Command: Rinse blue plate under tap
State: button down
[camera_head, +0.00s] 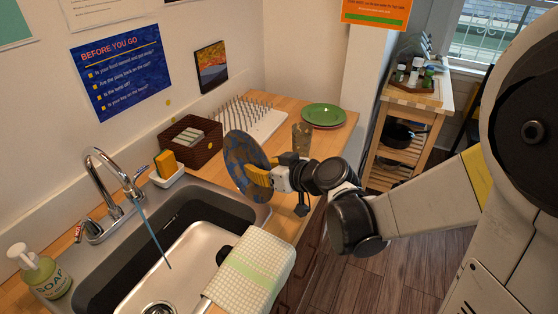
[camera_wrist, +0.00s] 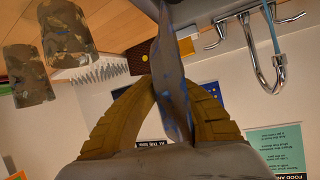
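A blue plate with brownish patches (camera_head: 242,163) is held upright on its edge above the counter, right of the sink's far end. My gripper (camera_head: 262,176) is shut on its near side, with yellow fingers on the plate. In the wrist view the plate (camera_wrist: 172,85) shows edge-on between the two fingers (camera_wrist: 168,110). The chrome tap (camera_head: 112,170) arches over the sink (camera_head: 190,205) at left, and a thin blue stream of water (camera_head: 152,235) runs from it into the basin. The tap also shows upside down in the wrist view (camera_wrist: 268,70). The plate is apart from the stream.
A white caddy with a yellow sponge (camera_head: 166,172) and a brown basket (camera_head: 192,140) stand behind the sink. A spiked drying rack (camera_head: 262,122), a patterned cup (camera_head: 301,138) and a green plate (camera_head: 324,112) are farther back. A checked towel (camera_head: 252,268) hangs over the sink's front edge. A soap bottle (camera_head: 40,272) stands at left.

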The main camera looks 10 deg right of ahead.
jog(key=s+a+f+n+g+y+b, duration=0.1)
jog(key=s+a+f+b, duration=0.1)
jog(key=a, duration=0.5)
jog(key=s+a+f+n+y+b, duration=0.1)
jog(key=s+a+f+b, duration=0.2)
jog(key=a+f, duration=0.2)
jog(key=s+a+f+n+g+y+b, duration=0.1)
jog(key=s+a+f+b, duration=0.1)
jog(key=a, duration=0.8)
jog(key=shift+s+a+f+g+b, duration=0.2)
jog(key=shift+s+f+g+b, duration=0.15)
jog(key=shift+s+f, duration=0.45)
jog(key=shift+w, duration=0.1)
jog(key=shift+w, duration=0.15)
jog(key=shift+w+d, duration=0.1)
jog(key=shift+w, duration=0.35)
jog(key=shift+s, duration=0.15)
jog(key=shift+s, duration=0.45)
jog(key=shift+w, duration=0.1)
